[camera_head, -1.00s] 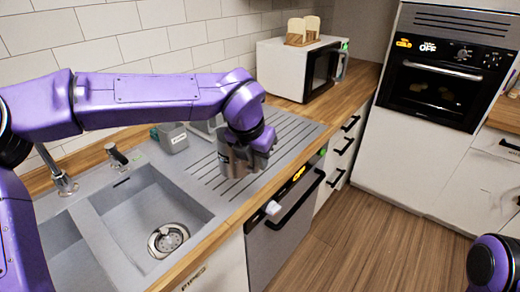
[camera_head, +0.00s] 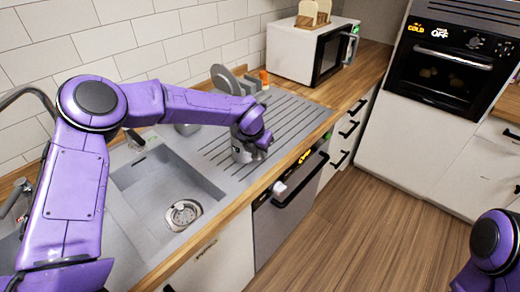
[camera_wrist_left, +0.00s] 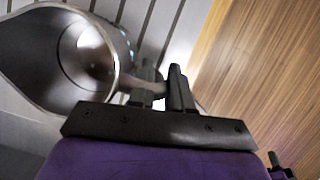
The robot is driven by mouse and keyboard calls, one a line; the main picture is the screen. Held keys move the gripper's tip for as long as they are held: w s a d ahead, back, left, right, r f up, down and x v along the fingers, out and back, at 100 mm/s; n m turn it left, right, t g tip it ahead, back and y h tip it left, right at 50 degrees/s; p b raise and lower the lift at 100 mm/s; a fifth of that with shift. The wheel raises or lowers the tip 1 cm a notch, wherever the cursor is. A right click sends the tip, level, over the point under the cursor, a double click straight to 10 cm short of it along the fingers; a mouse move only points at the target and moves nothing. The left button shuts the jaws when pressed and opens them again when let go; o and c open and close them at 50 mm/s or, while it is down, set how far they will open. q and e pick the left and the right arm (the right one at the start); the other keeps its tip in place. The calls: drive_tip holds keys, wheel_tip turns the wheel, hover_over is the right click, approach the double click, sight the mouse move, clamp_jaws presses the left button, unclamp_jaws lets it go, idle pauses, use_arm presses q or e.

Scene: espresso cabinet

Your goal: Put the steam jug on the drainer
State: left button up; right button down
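The steam jug (camera_head: 241,153) is a metal pitcher over the front part of the grooved grey drainer (camera_head: 290,110), right of the sink basin. In the left wrist view the jug (camera_wrist_left: 72,62) shows its open mouth and shiny inside, with drainer grooves behind it. My left gripper (camera_head: 262,143) is at the jug's handle; in the left wrist view its fingers (camera_wrist_left: 166,88) are close together around the handle. I cannot tell whether the jug's base touches the drainer. Only a purple part of my right arm shows at the lower right; its gripper is out of view.
The sink basin (camera_head: 165,190) is left of the drainer. Grey plates (camera_head: 226,80) stand behind the jug near the wall. A white microwave (camera_head: 290,50) with a toaster (camera_head: 314,14) on top is beyond the drainer. The wooden counter edge (camera_head: 225,215) runs along the front.

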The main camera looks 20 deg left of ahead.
use_arm(q)
drive_tip(key=shift+o, duration=1.4)
drive_tip(key=shift+s+r, duration=0.15)
drive_tip(key=shift+s, duration=0.05)
drive_tip(key=shift+r, duration=0.25)
drive_tip(key=b+v, duration=0.2)
drive_tip(key=v, duration=0.9)
drive_tip(key=shift+r, duration=0.2)
drive_tip(key=shift+s, duration=0.1)
